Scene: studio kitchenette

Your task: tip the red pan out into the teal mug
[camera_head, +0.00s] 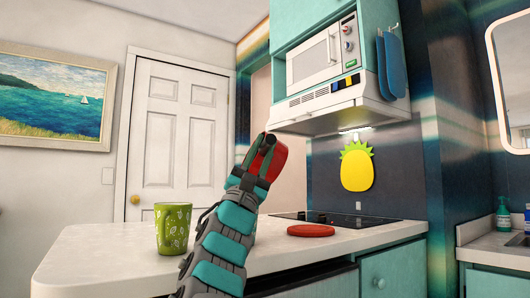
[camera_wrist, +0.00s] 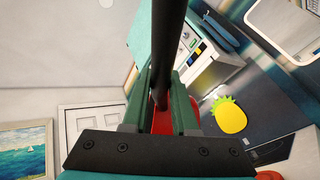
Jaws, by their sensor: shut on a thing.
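My gripper (camera_head: 254,172) is raised above the counter and shut on the dark handle of the red pan (camera_head: 262,160). In the wrist view, the handle (camera_wrist: 170,50) runs up between the green fingers of my gripper (camera_wrist: 163,85), with a strip of red between them. Most of the pan is hidden, so its tilt and contents cannot be told. A green mug with a pale leaf pattern (camera_head: 173,230) stands upright on the counter, left of my arm and below my gripper. No clearly teal mug is in view.
A flat red disc (camera_head: 311,231) lies on the white counter (camera_head: 100,255), right of my arm, in front of the dark cooktop (camera_head: 350,219). A microwave (camera_head: 318,58) and range hood (camera_head: 335,105) overhang the cooktop. The counter left of the mug is clear.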

